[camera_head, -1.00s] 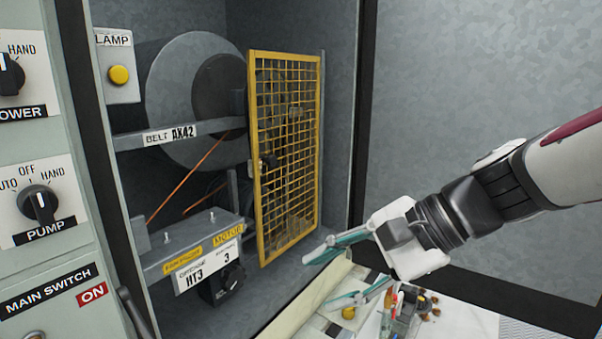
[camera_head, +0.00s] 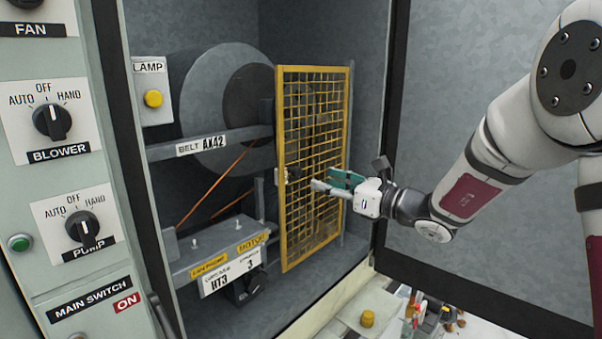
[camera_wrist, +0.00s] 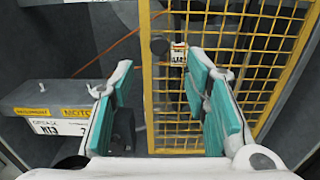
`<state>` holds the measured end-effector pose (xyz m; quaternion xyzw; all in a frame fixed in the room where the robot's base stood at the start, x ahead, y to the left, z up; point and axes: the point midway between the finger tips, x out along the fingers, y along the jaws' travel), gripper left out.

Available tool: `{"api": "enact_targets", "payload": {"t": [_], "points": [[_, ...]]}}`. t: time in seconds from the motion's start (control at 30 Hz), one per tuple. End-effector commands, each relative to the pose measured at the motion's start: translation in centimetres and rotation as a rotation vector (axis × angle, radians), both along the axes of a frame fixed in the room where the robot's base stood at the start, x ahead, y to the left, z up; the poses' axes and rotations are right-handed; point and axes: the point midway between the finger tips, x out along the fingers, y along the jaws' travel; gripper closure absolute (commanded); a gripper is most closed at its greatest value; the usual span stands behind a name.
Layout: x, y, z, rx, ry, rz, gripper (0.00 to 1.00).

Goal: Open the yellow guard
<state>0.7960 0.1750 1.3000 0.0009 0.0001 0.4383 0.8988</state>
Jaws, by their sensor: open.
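The yellow guard (camera_head: 281,205) is a framed mesh panel inside the cabinet, standing in front of the right part of the belt drive. It appears shut or nearly so; I cannot tell which. A small dark latch or knob (camera_head: 292,174) sits at its left edge, and it also shows in the wrist view (camera_wrist: 160,46) with a small white-and-red tag beside it. My gripper (camera_head: 326,181) is open and empty in front of the mesh, to the right of the knob. In the wrist view my gripper (camera_wrist: 161,95) has its teal fingers spread, with the guard's left frame bar beyond and between them.
A grey motor box (camera_head: 214,247) with labels stands at the lower left of the guard. A grey beam (camera_head: 160,151) crosses to its left. Switch panels line the far left. Small loose items (camera_head: 425,316) lie on a surface at the lower right, below the cabinet.

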Motion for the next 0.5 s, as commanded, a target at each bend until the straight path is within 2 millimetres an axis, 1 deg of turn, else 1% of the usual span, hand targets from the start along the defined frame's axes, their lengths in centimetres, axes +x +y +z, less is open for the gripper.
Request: {"api": "enact_targets", "payload": {"t": [0.03,0.2,0.33,0.5], "points": [[0.5,1.0,0.0,0.001,0.001,0.005,0.57],[2.6,3.6,0.0,-0.001,0.0,0.004,0.57],[3.9,5.3,0.0,-0.001,-0.001,0.003,0.57],[5.0,6.6,0.0,-0.002,-0.001,0.002,0.57]]}}
